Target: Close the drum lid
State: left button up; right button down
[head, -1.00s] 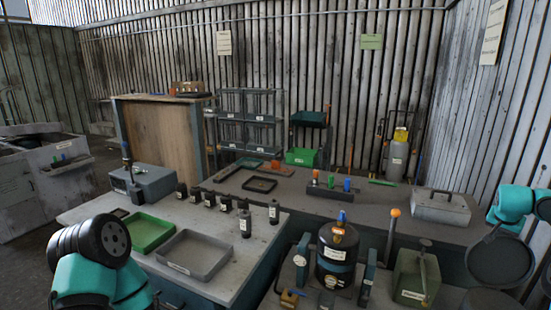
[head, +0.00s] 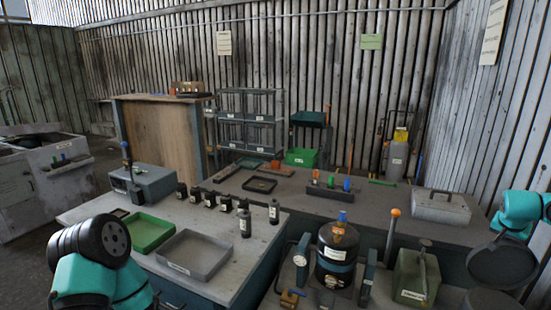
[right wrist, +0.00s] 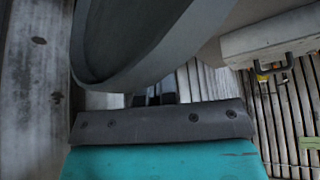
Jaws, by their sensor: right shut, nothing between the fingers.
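A dark round lid (head: 499,262) stands tilted open at the right of the head view. Below it is a dark round form (head: 490,300), apparently the drum, cut off by the bottom edge. In the right wrist view the grey curved rim of the lid (right wrist: 155,55) fills the upper left. My right gripper (head: 497,235) is shut and empty at the lid's upper edge. Its fingers (right wrist: 153,93) show just below the rim in the right wrist view; I cannot tell whether they touch it. My left arm shows at lower left, its gripper out of view.
A black labelled vessel (head: 337,262), an orange-topped lever (head: 391,235) and a green box (head: 416,278) stand left of the lid. A grey handled case (head: 440,207) sits on the bench behind. Trays and bottles occupy the left bench.

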jog(key=shift+s+a+f, duration=0.2)
jog(key=shift+s+a, duration=0.05)
jog(key=shift+s, duration=0.25)
jog(key=shift+s+a+f, duration=0.2)
jog(key=shift+s+a, duration=0.05)
jog(key=shift+s, duration=0.25)
notch_tip(320, 180, up, 8)
jog(key=shift+f, duration=0.2)
jog(key=shift+w+d, duration=0.1)
